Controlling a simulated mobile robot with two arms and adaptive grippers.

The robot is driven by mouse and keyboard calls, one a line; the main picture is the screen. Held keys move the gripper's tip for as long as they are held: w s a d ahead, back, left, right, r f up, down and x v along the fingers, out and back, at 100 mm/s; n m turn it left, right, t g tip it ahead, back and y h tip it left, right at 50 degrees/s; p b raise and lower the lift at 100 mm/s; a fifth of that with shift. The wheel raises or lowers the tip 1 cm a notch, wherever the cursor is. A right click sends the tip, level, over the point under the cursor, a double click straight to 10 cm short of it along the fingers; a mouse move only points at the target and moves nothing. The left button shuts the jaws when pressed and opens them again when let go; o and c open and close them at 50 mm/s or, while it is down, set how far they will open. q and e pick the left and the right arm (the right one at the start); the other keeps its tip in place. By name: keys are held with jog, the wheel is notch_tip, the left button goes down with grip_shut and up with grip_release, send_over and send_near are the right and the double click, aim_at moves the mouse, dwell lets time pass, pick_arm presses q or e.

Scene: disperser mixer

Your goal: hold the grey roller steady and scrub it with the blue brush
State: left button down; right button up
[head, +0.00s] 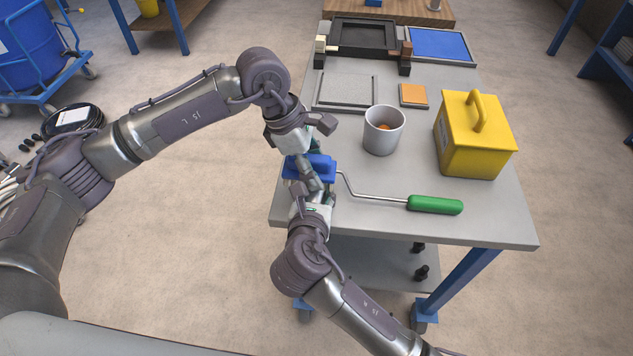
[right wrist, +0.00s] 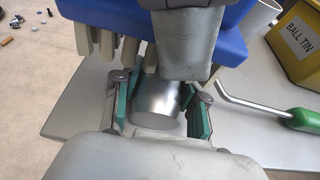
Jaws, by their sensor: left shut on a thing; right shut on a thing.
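The blue brush (head: 325,165) is at the table's left edge, in my left gripper (head: 307,160), which is shut on it from above. In the right wrist view the brush (right wrist: 232,40) spans the top, with pale bristles pointing down. The grey roller (right wrist: 157,104) is a shiny metal cylinder between the green-padded fingers of my right gripper (right wrist: 160,112), which is shut on it. In the head view the roller is hidden behind the grippers and brush. Its bent rod leads right to a green handle (head: 435,205) over the table. I cannot tell whether the bristles touch the roller.
On the grey table (head: 490,220) stand a grey cup (head: 383,130) with something orange inside and a yellow tin (head: 470,140). A grey plate (head: 345,91), an orange block (head: 413,95), a black frame (head: 362,37) and a blue panel (head: 440,44) lie farther back.

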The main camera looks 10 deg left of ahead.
pick_arm(q)
jog(key=shift+f, duration=0.55)
